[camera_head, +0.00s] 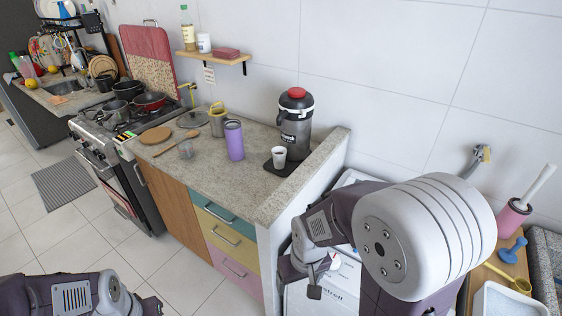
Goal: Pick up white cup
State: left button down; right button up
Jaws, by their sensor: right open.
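A small white cup (279,156) stands upright on a dark mat (268,168) near the right end of the stone counter, just in front of a grey dispenser. My right gripper (322,276) is open and empty. It hangs low in front of the white appliance, beyond the counter's right end wall, apart from the cup. My left arm (75,296) enters at the lower left, over the floor. Its gripper is mostly cut off by the bottom edge, so its jaws cannot be made out.
The grey dispenser (295,124) with a red top stands behind the cup. A raised end wall (308,172) borders the counter's right. The counter's front right is clear.

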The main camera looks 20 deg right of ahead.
aim_at(279, 153)
jog(key=i+j+z, duration=0.4)
jog(key=j, duration=0.4)
jog(key=i+j+z, duration=0.2)
jog(key=j, duration=0.2)
jog(key=i+j+z, duration=0.2)
jog(key=j, duration=0.25)
jog(key=j+z, duration=0.25)
jog(key=j, duration=0.25)
jog(key=i+j+z, duration=0.2)
jog(key=j, duration=0.3)
jog(key=i+j+z, duration=0.35)
jog(key=j, duration=0.2)
jog(key=i+j+z, duration=0.35)
jog(key=j, duration=0.3)
jog(key=k, duration=0.05)
